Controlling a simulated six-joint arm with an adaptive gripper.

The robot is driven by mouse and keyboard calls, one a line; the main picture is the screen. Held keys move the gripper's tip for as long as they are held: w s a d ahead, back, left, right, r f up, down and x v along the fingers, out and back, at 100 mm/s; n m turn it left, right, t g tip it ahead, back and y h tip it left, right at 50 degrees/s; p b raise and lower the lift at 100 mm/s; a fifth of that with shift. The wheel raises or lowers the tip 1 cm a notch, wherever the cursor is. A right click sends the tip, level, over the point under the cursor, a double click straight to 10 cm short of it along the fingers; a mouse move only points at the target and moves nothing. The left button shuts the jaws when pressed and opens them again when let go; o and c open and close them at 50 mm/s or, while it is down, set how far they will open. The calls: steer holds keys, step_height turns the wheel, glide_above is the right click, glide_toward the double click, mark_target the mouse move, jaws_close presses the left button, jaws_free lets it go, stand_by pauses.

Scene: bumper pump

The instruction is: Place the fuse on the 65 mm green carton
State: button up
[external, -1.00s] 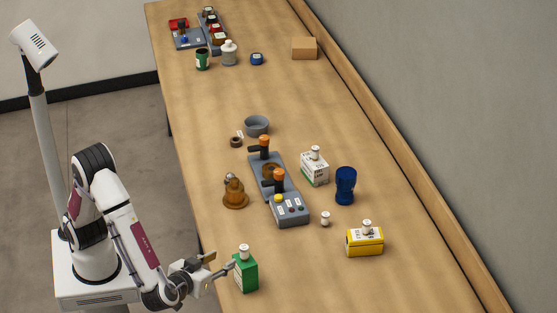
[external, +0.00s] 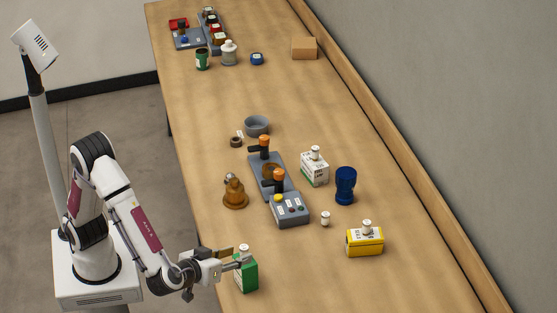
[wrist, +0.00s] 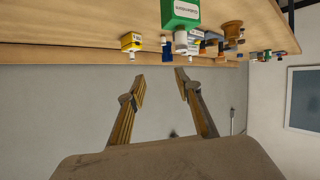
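A green carton (external: 246,274) stands upright near the table's front-left edge, with a small white fuse-like piece (external: 244,249) upright on its top. In the wrist view the green carton (wrist: 180,12) appears upside down at the top, with the white piece (wrist: 181,40) below it. Similar white pieces stand on the white carton (external: 314,170), on the yellow carton (external: 365,242) and loose on the table (external: 325,218). I cannot tell which one is the fuse meant. My gripper (wrist: 161,76) is open and empty. In the external view my gripper (external: 235,261) overlaps the carton's left side; contact is unclear.
A grey control unit (external: 290,210) with orange-topped levers stands mid-table, with a brown bell-shaped part (external: 235,194) left of it and a blue cup-like object (external: 346,186) to its right. A grey bowl (external: 257,126) is behind.

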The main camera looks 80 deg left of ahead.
steer(key=w+r+m+t+h, duration=0.25)
steer(key=w+r+h, duration=0.35)
steer(key=w+r, duration=0.35)
step_height(320, 180, up, 5)
steer(key=s+a+m+h, duration=0.1)
steer(key=a+m+h, duration=0.15)
steer(key=h, duration=0.35)
steer(key=s+a+f+m+g+y, duration=0.2)
steer(key=s+a+f, duration=0.4)
steer(key=s+a, duration=0.5)
steer(key=s+a+f+m+g+y, duration=0.2)
steer(key=s+a+f+g, duration=0.3)
steer(key=s+a, duration=0.6)
steer(key=s+f, duration=0.1)
steer(key=s, duration=0.2)
steer(key=shift+s+a, duration=0.15)
steer(key=shift+s, duration=0.15)
